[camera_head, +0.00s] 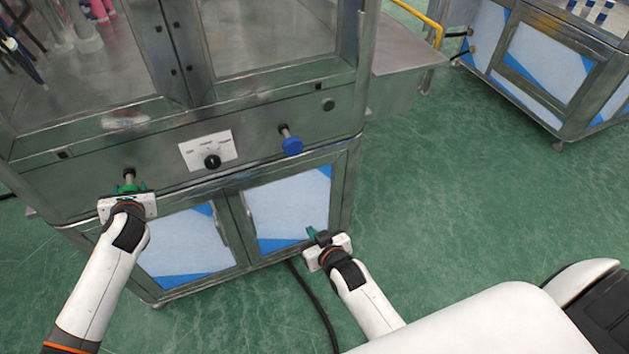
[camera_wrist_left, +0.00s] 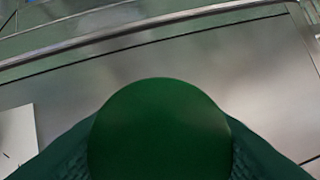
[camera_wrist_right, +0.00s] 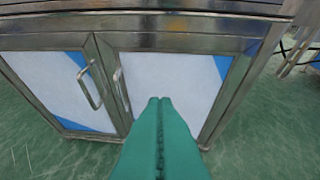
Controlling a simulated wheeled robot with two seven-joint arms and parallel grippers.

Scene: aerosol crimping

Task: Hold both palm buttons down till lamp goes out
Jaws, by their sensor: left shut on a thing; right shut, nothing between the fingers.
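A green palm button (camera_head: 128,184) sticks out of the steel front panel at the left. My left gripper (camera_head: 128,190) is at it, with its fingers shut on the button. In the left wrist view the round green button (camera_wrist_left: 160,130) fills the space between the fingers. A blue palm button (camera_head: 291,145) stands out of the same panel at the right, with nothing touching it. My right gripper (camera_head: 318,236) is shut and empty, below the blue button in front of the cabinet; its closed fingertips show in the right wrist view (camera_wrist_right: 159,104). I cannot make out a lit lamp.
A black selector knob (camera_head: 212,161) on a white plate sits between the buttons. Cabinet doors (camera_head: 290,208) with handles are below; a black cable (camera_head: 313,300) runs over the floor. A steel side table (camera_head: 400,60) is at the right, beyond it open green floor.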

